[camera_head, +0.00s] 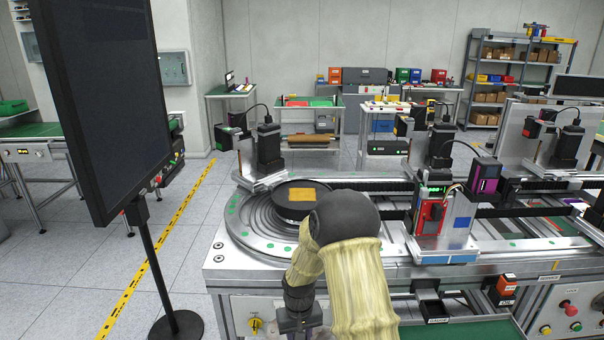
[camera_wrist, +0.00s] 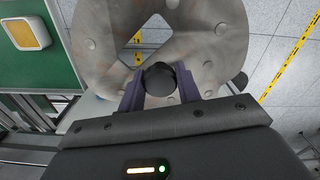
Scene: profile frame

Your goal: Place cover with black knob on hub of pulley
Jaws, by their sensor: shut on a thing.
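My gripper (camera_wrist: 160,88) has its purple fingers closed on the black knob (camera_wrist: 159,78) of the cover. The cover (camera_wrist: 215,45) is a scuffed grey metal plate with rivets and an angular opening, seen past the fingers in the wrist view. In the head view my gripper (camera_head: 299,322) is low at the front of the machine, below the top's front edge; the cover is mostly hidden there. A large grey ringed disc (camera_head: 252,226), which looks like the pulley, lies on the machine top. At its middle is a black round part with a tan square (camera_head: 303,195), partly hidden by my arm.
Black camera-like units stand behind the disc (camera_head: 268,146) and on the rails to the right (camera_head: 440,145). A red-and-black module (camera_head: 431,212) sits right of my arm. A large dark screen (camera_head: 105,100) on a stand is at left. The floor between is clear.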

